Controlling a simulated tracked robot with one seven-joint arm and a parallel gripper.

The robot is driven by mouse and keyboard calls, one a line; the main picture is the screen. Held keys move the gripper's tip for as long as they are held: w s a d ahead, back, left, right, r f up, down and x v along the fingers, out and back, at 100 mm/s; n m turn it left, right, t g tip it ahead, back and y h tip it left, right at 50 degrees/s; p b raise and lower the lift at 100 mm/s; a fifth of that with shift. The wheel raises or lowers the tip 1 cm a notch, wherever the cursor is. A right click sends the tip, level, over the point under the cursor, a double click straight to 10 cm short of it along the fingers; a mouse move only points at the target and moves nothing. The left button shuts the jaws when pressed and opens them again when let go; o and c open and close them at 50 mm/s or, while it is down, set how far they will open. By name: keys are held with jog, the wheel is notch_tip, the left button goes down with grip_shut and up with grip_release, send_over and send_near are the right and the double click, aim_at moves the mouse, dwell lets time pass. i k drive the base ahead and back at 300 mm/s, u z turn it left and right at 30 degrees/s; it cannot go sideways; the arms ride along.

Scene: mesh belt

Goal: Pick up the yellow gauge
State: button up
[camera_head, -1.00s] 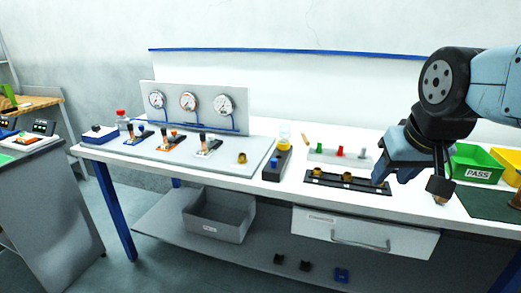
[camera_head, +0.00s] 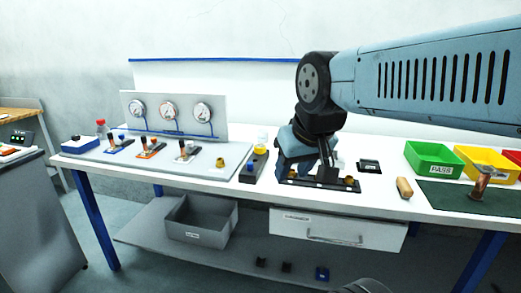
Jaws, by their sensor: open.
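I cannot tell for sure which thing is the yellow gauge. Small brass-yellow pieces show: one (camera_head: 220,163) on the grey board at the left, and one (camera_head: 350,182) at the right end of a black rack (camera_head: 373,190). A dark block (camera_head: 247,173) with a yellowish part on its top stands left of the rack. Three round gauges (camera_head: 168,111) with white faces are on an upright panel. My gripper (camera_head: 308,178) is open and points down over the left and middle of the rack. It hides part of the rack and whatever stands behind it.
A green PASS bin (camera_head: 431,160) and a yellow bin (camera_head: 484,163) stand at the right. Near them are a tan cylinder (camera_head: 404,188), a small black box (camera_head: 369,166) and a green mat (camera_head: 450,201). A grey bin (camera_head: 199,219) sits on the lower shelf.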

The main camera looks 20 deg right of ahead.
aim_at(258, 148)
jog(key=u, duration=0.4)
jog(key=i, duration=1.05)
jog(key=z, duration=0.4)
